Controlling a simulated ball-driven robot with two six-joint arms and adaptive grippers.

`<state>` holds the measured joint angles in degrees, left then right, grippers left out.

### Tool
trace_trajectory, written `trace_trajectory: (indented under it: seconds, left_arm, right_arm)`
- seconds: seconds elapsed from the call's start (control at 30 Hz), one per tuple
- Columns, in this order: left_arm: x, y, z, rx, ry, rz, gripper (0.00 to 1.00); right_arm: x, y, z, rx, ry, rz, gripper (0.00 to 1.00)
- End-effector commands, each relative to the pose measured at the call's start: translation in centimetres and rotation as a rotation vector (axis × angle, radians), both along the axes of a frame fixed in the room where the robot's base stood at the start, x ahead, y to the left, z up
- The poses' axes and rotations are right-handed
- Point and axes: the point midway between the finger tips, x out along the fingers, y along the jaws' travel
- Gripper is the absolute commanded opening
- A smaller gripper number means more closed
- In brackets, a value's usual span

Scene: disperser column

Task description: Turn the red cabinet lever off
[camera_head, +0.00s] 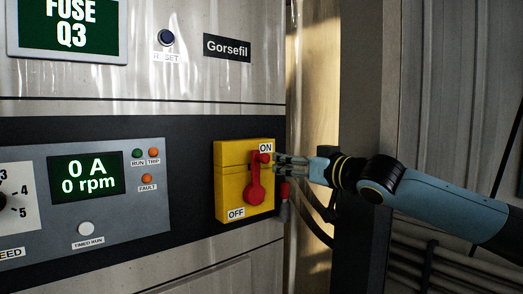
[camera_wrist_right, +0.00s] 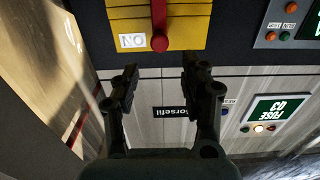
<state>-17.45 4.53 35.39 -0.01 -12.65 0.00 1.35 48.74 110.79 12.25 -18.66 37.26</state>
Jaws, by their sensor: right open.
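The red lever (camera_head: 256,180) is mounted on a yellow switch box (camera_head: 229,185) on the cabinet front. Its handle points up, with the knob by the ON label; the OFF label is at the lower left. My right gripper (camera_head: 280,163) comes in from the right, its fingertips close to the knob. In the right wrist view, which shows the panel upside down, the lever knob (camera_wrist_right: 160,43) lies just ahead of the gap between the fingers. The right gripper (camera_wrist_right: 159,72) is open and empty; I cannot tell whether it touches the lever. My left gripper is out of view.
A control panel (camera_head: 109,162) with a display reading 0 A and 0 rpm is left of the switch box. A small red part (camera_head: 285,190) hangs at the box's right side. A dark post (camera_head: 361,120) stands right of the cabinet, behind my right arm.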

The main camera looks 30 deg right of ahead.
Motion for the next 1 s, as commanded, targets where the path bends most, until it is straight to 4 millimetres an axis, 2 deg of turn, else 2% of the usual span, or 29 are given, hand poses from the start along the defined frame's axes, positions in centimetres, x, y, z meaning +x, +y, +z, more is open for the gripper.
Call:
trace_trajectory:
  seconds: [0.27,0.5,0.7,1.0]
  left_arm:
    - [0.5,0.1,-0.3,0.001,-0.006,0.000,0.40]
    - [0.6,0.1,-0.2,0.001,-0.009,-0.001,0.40]
    - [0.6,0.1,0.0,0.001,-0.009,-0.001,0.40]
    - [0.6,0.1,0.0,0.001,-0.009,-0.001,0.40]
  right_arm:
    - [2.6,0.3,-0.1,0.009,-0.003,0.000,0.45]
    - [7.0,0.5,0.0,0.010,-0.002,-0.002,0.45]
    - [9.7,0.8,-0.1,0.005,0.000,-0.001,0.45]
    - [10.6,0.9,-0.1,0.000,0.001,0.001,0.45]
